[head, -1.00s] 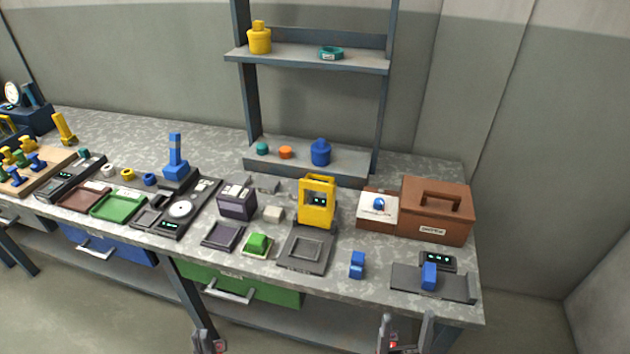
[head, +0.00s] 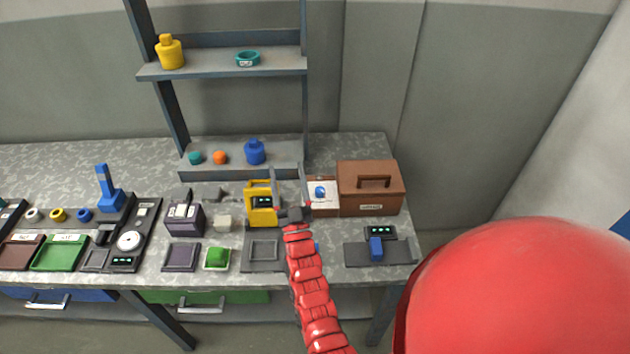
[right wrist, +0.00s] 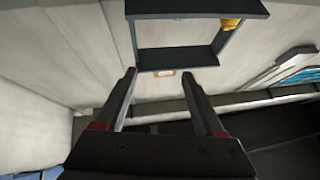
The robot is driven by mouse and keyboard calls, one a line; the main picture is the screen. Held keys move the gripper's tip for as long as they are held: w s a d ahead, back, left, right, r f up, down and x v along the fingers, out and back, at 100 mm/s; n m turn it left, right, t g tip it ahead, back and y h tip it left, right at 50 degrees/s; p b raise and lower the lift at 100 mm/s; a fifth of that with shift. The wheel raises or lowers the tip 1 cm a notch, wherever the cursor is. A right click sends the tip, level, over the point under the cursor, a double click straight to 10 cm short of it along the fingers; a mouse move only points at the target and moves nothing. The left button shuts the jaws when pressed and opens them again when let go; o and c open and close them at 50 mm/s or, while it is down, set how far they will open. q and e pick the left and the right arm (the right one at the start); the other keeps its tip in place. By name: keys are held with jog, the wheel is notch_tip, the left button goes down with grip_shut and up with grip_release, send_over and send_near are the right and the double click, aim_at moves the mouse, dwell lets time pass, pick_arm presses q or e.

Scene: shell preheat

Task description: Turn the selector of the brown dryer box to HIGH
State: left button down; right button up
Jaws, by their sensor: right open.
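The brown dryer box (head: 354,203) stands at the right end of the bench in the head view, with a handle and a label on its front. Its white selector panel (head: 325,206) is on the left part and carries a blue selector knob (head: 320,192). The panel's marks are too small to read. My right gripper (head: 287,169) is open and empty, to the left of the panel, and looks raised in front of the yellow frame. Its two open fingers (right wrist: 160,78) also show in the right wrist view. My left gripper is not in view.
A yellow frame (head: 251,187) is partly hidden behind my right gripper. A grey shelf (head: 222,68) rises behind it. A dark fixture with a blue block (head: 376,249) lies in front of the box. The bench behind the box is clear.

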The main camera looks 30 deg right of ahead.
jog(key=w+d+f+n+g+y, duration=0.1)
jog(key=w+d+f+g+y, duration=0.15)
jog(key=w+d+g, duration=0.4)
jog(key=w+d+f+g+y, duration=0.2)
jog(key=w+d+f+g, duration=0.2)
jog(key=w+d, duration=0.4)
jog(key=s+d+r+n+g+y, duration=0.25)
jog(key=s+g+y, duration=0.4)
jog(key=s, duration=0.75)
jog(key=n+g+h+b, duration=0.1)
jog(key=g+b, duration=0.1)
jog(key=b, duration=0.1)
send_near(320, 189)
jog(key=p+x, duration=0.2)
jog(key=x, duration=0.5)
jog(key=shift+a+p, duration=0.1)
jog(key=shift+p, duration=0.2)
jog(key=shift+x, duration=0.9)
jog(key=shift+s, duration=0.1)
jog(key=shift+c, duration=0.2)
grip_shut()
